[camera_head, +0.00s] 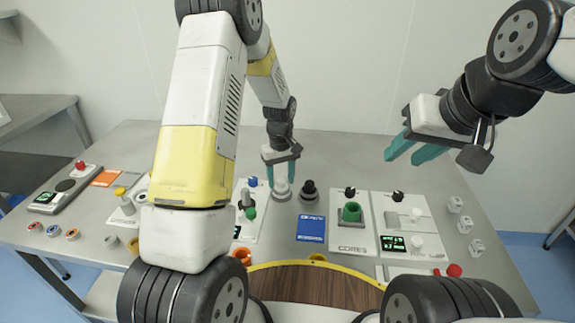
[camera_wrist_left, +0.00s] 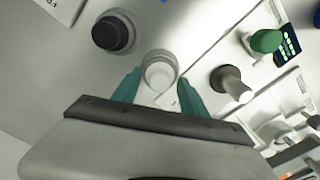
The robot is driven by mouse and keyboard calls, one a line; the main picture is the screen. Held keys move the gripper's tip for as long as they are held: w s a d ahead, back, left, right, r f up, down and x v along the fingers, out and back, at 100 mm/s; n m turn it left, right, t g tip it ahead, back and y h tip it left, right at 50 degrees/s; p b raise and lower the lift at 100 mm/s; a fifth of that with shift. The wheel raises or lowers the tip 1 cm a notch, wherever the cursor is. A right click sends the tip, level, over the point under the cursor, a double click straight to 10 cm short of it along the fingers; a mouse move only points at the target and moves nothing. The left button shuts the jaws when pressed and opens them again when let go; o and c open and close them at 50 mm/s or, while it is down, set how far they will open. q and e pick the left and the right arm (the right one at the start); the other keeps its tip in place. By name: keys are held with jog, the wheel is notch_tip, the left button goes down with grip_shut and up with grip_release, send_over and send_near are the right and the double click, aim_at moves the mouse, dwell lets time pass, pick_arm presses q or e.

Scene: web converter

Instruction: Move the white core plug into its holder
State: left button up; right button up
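The white core plug (camera_head: 282,187) stands upright on the steel table, on a round grey base. It also shows in the left wrist view (camera_wrist_left: 160,74). My left gripper (camera_head: 281,175) points down over it, one finger on each side. In the left wrist view the fingers (camera_wrist_left: 160,88) are apart, with small gaps seeming to show beside the plug. My right gripper (camera_head: 405,152) is raised over the right side of the table, open and empty.
A black plug (camera_head: 308,190) stands close to the right of the white one, also in the wrist view (camera_wrist_left: 114,33). A blue card (camera_head: 311,228) lies in front. A panel with a green knob (camera_head: 251,213) is on the left. White cubes (camera_head: 464,225) lie at right.

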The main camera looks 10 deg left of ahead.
pick_arm(q)
jog(key=shift+r, duration=4.05)
jog(key=s+a+r+m+t+h, duration=0.1)
jog(key=s+r, duration=0.4)
jog(key=r, duration=0.3)
jog(key=s+a+r+m+t, duration=0.1)
jog(key=s+r+m+t, duration=0.1)
jog(key=s+r, duration=0.45)
jog(key=s+r+m+t+h, duration=0.1)
jog(key=s+r+m+t, duration=0.2)
jog(key=s+r, duration=0.4)
jog(key=s, duration=0.7)
jog(key=shift+s+a+r+m, duration=0.15)
jog(key=shift+s+m, duration=0.1)
jog(key=shift+m, duration=0.05)
